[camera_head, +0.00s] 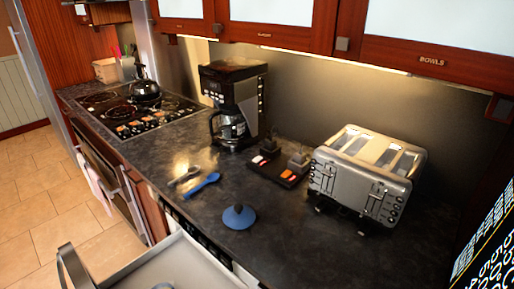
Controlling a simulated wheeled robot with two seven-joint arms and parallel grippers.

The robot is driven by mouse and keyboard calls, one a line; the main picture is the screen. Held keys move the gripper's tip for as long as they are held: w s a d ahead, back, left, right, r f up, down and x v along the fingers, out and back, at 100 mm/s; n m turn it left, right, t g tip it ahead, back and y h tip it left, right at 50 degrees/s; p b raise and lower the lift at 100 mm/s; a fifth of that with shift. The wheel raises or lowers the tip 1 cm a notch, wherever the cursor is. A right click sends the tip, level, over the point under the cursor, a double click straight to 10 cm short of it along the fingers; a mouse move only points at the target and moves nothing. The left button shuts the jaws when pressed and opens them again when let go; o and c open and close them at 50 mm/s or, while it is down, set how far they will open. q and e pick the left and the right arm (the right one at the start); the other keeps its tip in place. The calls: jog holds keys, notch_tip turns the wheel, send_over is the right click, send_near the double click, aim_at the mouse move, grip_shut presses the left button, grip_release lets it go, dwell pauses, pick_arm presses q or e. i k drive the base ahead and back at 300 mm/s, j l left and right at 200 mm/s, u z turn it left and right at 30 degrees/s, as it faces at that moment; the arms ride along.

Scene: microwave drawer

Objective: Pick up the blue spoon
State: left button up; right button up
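The blue spoon (203,184) lies flat on the dark countertop, in front of the coffee maker. A grey-brown spoon (184,175) lies close beside it on the left. The blue spoon is unobstructed in the head view, and nothing holds it. Neither of my grippers shows in this view.
A round blue lid (239,217) lies nearer the counter's front edge. A coffee maker (234,104), a small dark tray (278,171) with shakers and a silver toaster (366,174) stand behind. An open drawer (185,262) juts out below. A kettle (145,88) sits on the stove.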

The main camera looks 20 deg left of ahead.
aim_at(214, 177)
jog(key=u, duration=1.75)
jog(key=j+z, duration=0.15)
jog(key=z, duration=0.35)
jog(key=i, duration=0.05)
